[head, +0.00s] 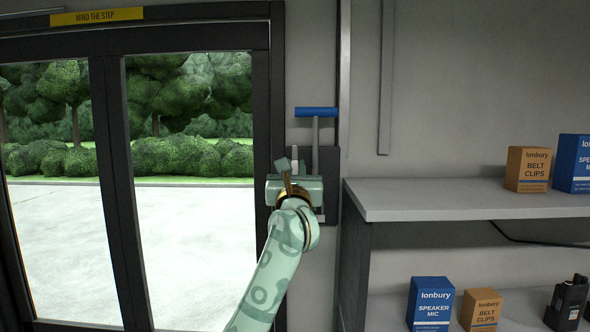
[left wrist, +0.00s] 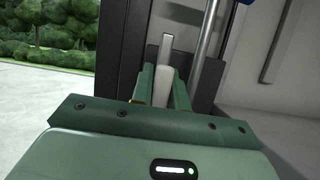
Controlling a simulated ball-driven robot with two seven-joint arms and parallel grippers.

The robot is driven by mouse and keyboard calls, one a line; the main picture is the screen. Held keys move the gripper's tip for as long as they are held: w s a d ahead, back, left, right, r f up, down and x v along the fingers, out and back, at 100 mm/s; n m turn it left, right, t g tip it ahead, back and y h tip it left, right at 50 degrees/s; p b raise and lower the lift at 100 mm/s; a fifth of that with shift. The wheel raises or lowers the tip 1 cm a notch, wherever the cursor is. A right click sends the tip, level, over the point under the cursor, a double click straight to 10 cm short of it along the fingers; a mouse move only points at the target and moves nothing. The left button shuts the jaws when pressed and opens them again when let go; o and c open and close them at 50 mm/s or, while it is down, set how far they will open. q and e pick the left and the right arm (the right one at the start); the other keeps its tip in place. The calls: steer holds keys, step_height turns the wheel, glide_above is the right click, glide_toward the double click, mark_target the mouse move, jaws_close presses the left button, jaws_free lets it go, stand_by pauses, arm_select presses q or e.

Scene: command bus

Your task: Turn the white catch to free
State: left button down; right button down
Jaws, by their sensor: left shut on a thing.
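The white catch (left wrist: 166,52) stands as a narrow pale upright bar on a dark plate beside the door frame. My left gripper (left wrist: 164,88) is shut on it, with one green finger on each side in the left wrist view. The catch's top rises above the fingertips and its lower part is hidden by the gripper. In the head view my left gripper (head: 294,172) is in front of the dark plate (head: 328,160) and hides most of the catch. My right gripper is not in view.
Just right of the catch stands a metal lever with a blue handle (head: 316,112). A glazed door (head: 112,160) is at left. Further right, shelves (head: 430,200) hold blue and orange boxes and a black radio (head: 568,303).

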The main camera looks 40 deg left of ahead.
arm_select(q)
steer(key=c, duration=1.4)
jaws_free()
steer(key=b+v, duration=0.3)
steer(key=v, duration=1.3)
steer(key=shift+s, duration=0.2)
steer(key=shift+d, duration=0.15)
